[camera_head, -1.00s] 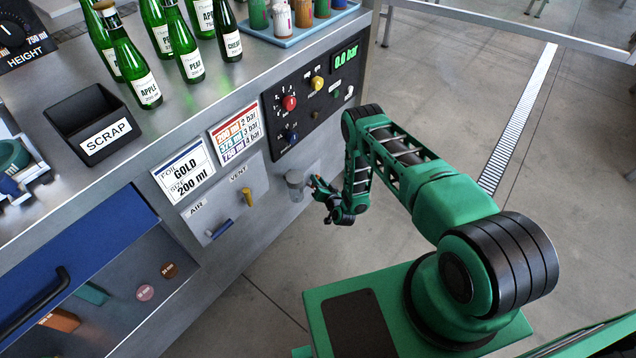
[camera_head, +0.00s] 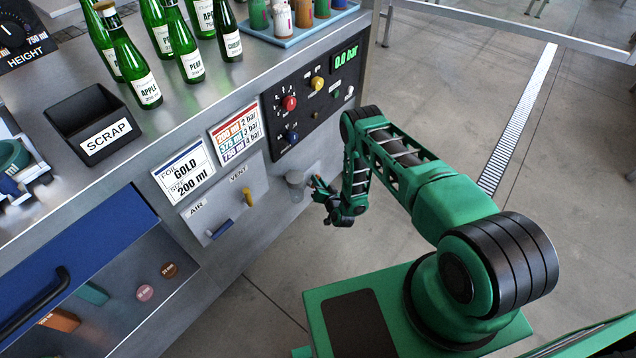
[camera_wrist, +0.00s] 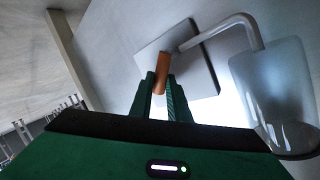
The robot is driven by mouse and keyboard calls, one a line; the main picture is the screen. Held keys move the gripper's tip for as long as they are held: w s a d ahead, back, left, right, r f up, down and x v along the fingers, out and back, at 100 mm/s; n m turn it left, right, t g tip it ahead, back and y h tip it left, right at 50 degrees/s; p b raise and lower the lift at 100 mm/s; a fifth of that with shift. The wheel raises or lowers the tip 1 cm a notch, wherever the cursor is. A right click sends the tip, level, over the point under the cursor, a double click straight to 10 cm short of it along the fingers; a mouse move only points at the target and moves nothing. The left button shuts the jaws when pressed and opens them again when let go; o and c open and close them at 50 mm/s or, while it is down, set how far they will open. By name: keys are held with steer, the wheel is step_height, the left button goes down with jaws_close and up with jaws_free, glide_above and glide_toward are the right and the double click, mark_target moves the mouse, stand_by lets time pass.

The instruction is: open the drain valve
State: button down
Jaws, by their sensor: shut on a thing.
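The drain valve's small orange-brown handle (camera_wrist: 162,70) shows in the wrist view, in front of a square grey plate (camera_wrist: 186,58). My gripper (camera_wrist: 162,88) is shut on this handle, with one green finger on each side of it. In the head view, my gripper (camera_head: 319,188) is at the front of the bench, just right of a clear bowl (camera_head: 295,180). The handle cannot be made out there. The clear bowl also shows at the right of the wrist view (camera_wrist: 272,90), with a bent grey pipe (camera_wrist: 225,27) running from the plate.
A yellow vent lever (camera_head: 247,197) and a blue air lever (camera_head: 222,229) sit on the panel to the left. A black control panel (camera_head: 312,97) above reads 0.0 bar. Green bottles (camera_head: 135,70) and a scrap bin (camera_head: 92,122) stand on the bench. Floor to the right is clear.

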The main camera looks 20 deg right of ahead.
steer(key=shift+s, duration=0.1)
steer(key=shift+s+a+n+t+h, duration=0.2)
steer(key=shift+s+a+n+t, duration=0.15)
steer(key=shift+n+t, duration=0.5)
steer(key=shift+s+a+n+t+h, duration=0.2)
steer(key=shift+a+n+t, duration=0.3)
steer(key=shift+n, duration=0.6)
steer(key=shift+s+a+n+t+h, duration=0.2)
steer(key=shift+s+a+n+t, duration=0.1)
steer(key=shift+n+t, duration=0.6)
steer(key=shift+f, duration=0.1)
steer(key=c, duration=2)
jaws_free()
steer(key=s, duration=1)
steer(key=shift+s+d+f, duration=0.2)
steer(key=shift+s+f, duration=0.15)
